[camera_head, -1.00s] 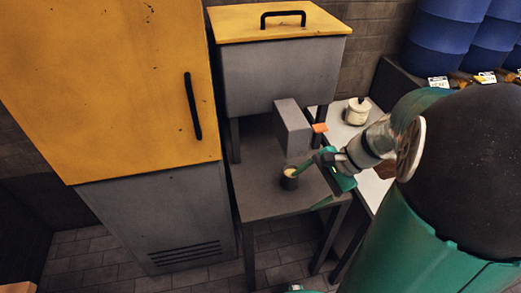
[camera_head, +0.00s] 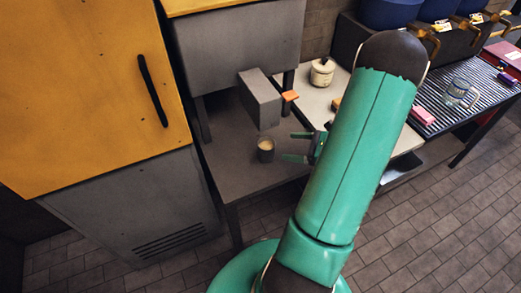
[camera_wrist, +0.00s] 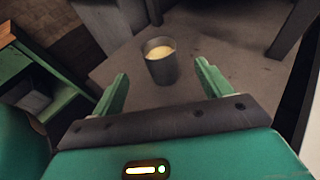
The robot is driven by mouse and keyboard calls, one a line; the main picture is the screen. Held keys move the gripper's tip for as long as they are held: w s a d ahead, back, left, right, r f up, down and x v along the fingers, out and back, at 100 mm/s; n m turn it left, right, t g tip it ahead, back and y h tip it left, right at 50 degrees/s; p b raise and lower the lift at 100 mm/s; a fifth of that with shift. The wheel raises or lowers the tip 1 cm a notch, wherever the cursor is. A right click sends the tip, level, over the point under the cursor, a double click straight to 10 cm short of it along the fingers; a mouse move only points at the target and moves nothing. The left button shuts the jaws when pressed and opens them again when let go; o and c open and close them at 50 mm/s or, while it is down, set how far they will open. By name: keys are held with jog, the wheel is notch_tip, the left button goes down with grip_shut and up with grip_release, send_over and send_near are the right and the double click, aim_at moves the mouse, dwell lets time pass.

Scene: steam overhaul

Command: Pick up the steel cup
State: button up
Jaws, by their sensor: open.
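The steel cup (camera_head: 265,150) is small, dark grey and upright on the grey table (camera_head: 232,178), below a grey box-shaped spout. It has pale yellow contents. In the wrist view the cup (camera_wrist: 161,66) stands ahead of my gripper (camera_wrist: 162,88), roughly centred between the two green fingers and a little beyond their tips. My gripper is open and empty. In the head view my gripper (camera_head: 288,147) is just right of the cup, its fingers pointing left toward it. No contact shows.
The grey spout block (camera_head: 261,99) hangs close above the cup, with an orange tab (camera_head: 290,96) at its right. A yellow-doored cabinet (camera_head: 90,90) stands left. A pale pot (camera_head: 322,71) sits on the white counter behind. A rack with a glass mug (camera_head: 456,93) is right.

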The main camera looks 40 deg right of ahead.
send_near(259, 143)
jog(key=w+f, duration=0.1)
jog(key=w+a+f, duration=0.1)
jog(key=shift+w, duration=0.3)
jog(key=x, duration=0.6)
jog(key=shift+w+r, duration=0.1)
jog(key=shift+r, duration=0.15)
jog(key=c, duration=1.4)
jog(key=shift+o, duration=0.2)
jog(key=shift+r, duration=0.1)
